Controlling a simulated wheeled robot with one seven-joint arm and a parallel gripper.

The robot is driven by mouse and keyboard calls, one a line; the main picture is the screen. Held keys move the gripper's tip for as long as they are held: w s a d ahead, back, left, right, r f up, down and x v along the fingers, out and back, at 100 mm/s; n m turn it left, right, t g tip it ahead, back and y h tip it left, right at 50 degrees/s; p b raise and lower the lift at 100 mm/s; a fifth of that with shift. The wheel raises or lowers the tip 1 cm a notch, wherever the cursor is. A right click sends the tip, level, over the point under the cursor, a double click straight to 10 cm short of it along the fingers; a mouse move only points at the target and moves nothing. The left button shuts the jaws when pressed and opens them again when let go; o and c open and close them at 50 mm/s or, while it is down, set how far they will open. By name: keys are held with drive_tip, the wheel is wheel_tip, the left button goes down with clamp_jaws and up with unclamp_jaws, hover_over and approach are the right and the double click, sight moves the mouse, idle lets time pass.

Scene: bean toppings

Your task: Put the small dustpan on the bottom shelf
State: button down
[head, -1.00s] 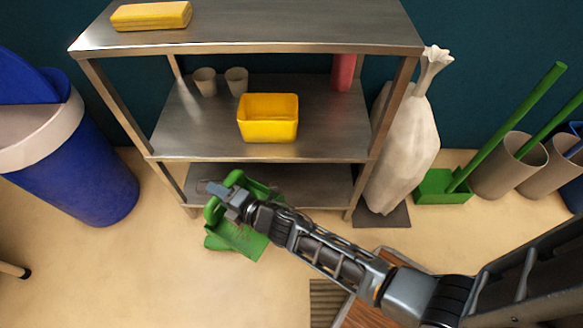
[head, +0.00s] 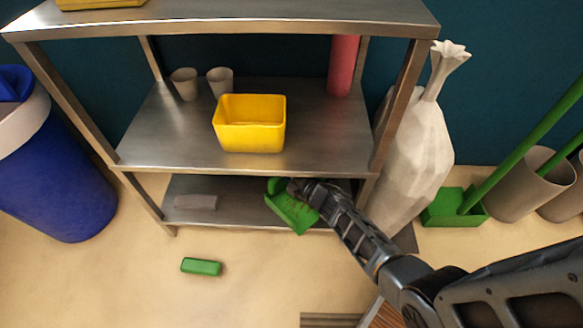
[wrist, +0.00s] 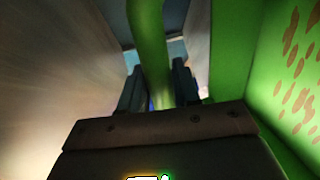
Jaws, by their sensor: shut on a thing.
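The small green dustpan (head: 293,212) is at the front of the bottom shelf (head: 238,212), right of its middle, with its pan tilted toward the front edge. I cannot tell whether it touches the shelf. My gripper (head: 296,187) is under the middle shelf, shut on the dustpan's handle. In the wrist view, the green handle (wrist: 148,45) passes between the fingers of my gripper (wrist: 160,88). The pan (wrist: 290,75) fills the right side there and shows brown spots.
A grey block (head: 196,202) lies on the left of the bottom shelf. A green block (head: 201,267) lies on the floor in front. The middle shelf (head: 180,135), holding a yellow bin (head: 249,123), is close above my gripper. A white sack (head: 412,160) stands to the right.

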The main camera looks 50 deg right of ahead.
sight(284, 183)
drive_tip(key=shift+f+b, duration=3.15)
drive_tip(key=shift+f, duration=0.2)
drive_tip(key=shift+f+b, duration=0.5)
drive_tip(key=c, duration=0.7)
unclamp_jaws()
drive_tip(key=shift+c, duration=0.2)
drive_tip(key=shift+p+v, duration=1.7)
drive_tip(key=shift+v, duration=2.2)
